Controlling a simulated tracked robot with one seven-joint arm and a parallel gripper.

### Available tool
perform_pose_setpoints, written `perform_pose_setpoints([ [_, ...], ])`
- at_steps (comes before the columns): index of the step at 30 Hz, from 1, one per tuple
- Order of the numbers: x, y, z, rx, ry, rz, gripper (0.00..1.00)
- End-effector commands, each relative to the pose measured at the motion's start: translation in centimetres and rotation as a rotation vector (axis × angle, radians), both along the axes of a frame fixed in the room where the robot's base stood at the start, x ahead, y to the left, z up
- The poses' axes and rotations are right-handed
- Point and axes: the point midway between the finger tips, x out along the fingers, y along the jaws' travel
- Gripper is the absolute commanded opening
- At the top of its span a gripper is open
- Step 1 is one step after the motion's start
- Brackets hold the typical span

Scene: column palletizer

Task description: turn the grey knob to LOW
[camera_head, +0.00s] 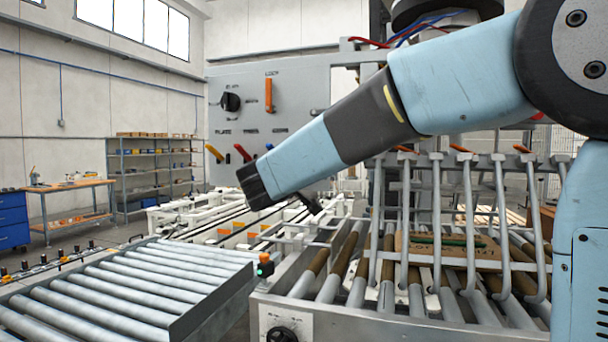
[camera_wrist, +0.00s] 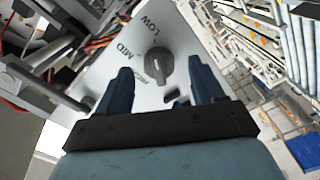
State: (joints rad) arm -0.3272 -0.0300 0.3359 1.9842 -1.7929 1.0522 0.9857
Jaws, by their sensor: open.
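In the wrist view, a dark grey knob (camera_wrist: 158,68) sits on a pale panel (camera_wrist: 178,30). LOW is printed above it and MID to its upper left; a third label at its lower left is hard to read. I cannot tell which label the knob points to. My gripper (camera_wrist: 158,64) is open. Its two dark blue fingers appear on either side of the knob in the picture, with gaps; the depth between them is unclear. In the head view a dark rotary knob (camera_head: 230,102) is on the upright grey panel (camera_head: 300,90). My gripper's fingers are not clearly visible there.
In the head view, an orange lever (camera_head: 269,94) and red and orange handles (camera_head: 241,153) are on the panel. A roller conveyor (camera_head: 130,285) is at lower left. Another dial (camera_head: 283,334) is at the bottom. A carton (camera_head: 440,250) lies among metal bars at right.

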Motion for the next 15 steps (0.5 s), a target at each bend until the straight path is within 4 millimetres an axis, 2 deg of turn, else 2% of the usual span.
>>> perform_pose_setpoints([
  [9, -6.0, 2.2, 0.0, -0.001, 0.0, 0.002, 0.68],
  [15, -8.9, 3.3, -0.1, 0.0, 0.002, 0.001, 0.68],
])
